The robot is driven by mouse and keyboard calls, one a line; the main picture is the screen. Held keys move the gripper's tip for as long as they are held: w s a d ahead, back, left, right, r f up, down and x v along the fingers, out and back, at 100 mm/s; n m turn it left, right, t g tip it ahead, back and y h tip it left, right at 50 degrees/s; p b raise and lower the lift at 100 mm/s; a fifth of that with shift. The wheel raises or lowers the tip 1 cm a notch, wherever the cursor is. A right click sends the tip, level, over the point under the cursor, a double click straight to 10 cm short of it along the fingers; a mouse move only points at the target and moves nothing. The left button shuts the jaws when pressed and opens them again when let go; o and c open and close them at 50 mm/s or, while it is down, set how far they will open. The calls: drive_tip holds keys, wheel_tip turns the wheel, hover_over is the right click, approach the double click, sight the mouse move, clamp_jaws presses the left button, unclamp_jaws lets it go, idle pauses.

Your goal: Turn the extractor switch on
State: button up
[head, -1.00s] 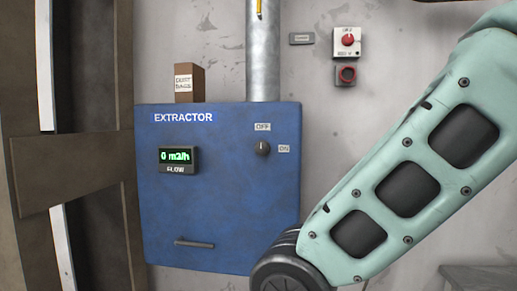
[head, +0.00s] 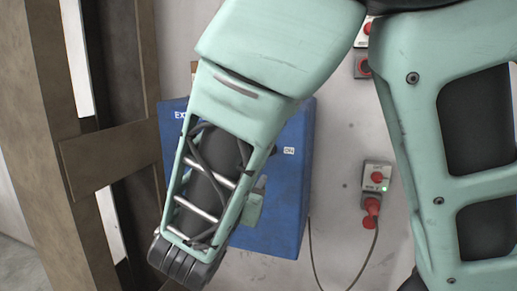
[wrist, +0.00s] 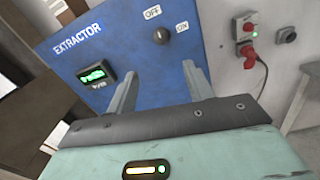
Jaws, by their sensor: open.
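The blue extractor box (wrist: 150,78) fills the middle of the wrist view. Its dark round switch knob (wrist: 161,35) sits between the OFF label (wrist: 152,13) and the ON label (wrist: 182,27); I cannot tell clearly which way it points. My gripper (wrist: 162,71) is open and empty, its two fingers apart in front of the box, with the knob above the gap between them in the picture.
A lit green flow display (wrist: 93,75) is on the box, its digits unclear. Right of the box, a wall socket with a red plug (head: 371,205) and a hanging cable shows. Brown wooden beams (head: 100,165) stand at left.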

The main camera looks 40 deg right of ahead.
drive_tip(key=p+x, duration=0.3)
drive_tip(key=x, duration=1.4)
drive_tip(key=shift+p, duration=0.3)
drive_tip(key=shift+s+f, duration=0.1)
drive_tip(key=shift+c, duration=0.3)
drive_tip(key=c, duration=0.9)
